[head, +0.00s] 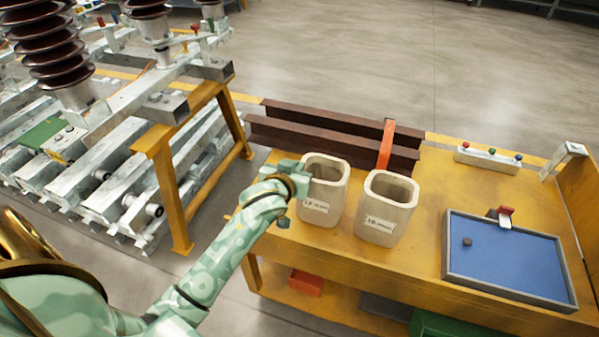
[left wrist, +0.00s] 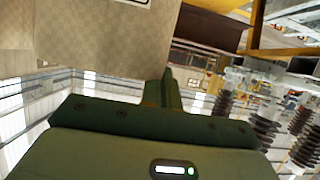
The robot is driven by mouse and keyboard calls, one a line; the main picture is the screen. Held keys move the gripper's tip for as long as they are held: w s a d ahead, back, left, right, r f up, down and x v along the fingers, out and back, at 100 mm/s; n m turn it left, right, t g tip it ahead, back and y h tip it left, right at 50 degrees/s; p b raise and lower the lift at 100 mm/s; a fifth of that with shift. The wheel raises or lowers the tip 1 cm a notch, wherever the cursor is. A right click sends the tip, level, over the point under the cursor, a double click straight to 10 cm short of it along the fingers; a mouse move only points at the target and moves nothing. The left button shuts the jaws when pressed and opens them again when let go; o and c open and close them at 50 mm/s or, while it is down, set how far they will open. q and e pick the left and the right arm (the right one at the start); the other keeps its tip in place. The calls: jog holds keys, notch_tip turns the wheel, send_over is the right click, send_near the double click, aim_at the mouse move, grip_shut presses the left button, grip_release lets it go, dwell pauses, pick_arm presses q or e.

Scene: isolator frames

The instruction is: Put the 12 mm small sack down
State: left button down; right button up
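The 12 mm small sack (head: 319,205) is a beige, open-topped, box-like sack with a white label on its front. It is upright at the left end of the yellow table. My left gripper (head: 296,179) is at its left side, by the upper rim, and appears shut on its wall. In the left wrist view the sack (left wrist: 105,45) fills the upper left, and a dark green finger (left wrist: 170,90) lies against its edge. The other finger is hidden. I cannot tell whether the sack's base touches the table. My right gripper is not in view.
A similar sack (head: 387,205) stands close to the right on the yellow table (head: 425,235). Dark brown beams (head: 335,133) with an orange-red piece (head: 386,145) lie behind. A blue-bottomed tray (head: 510,262) is at right. A yellow-legged frame (head: 172,190) stands left, across a gap.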

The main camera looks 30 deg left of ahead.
pick_arm(q)
jog(key=c, duration=1.6)
grip_release()
jog(key=shift+c, duration=0.2)
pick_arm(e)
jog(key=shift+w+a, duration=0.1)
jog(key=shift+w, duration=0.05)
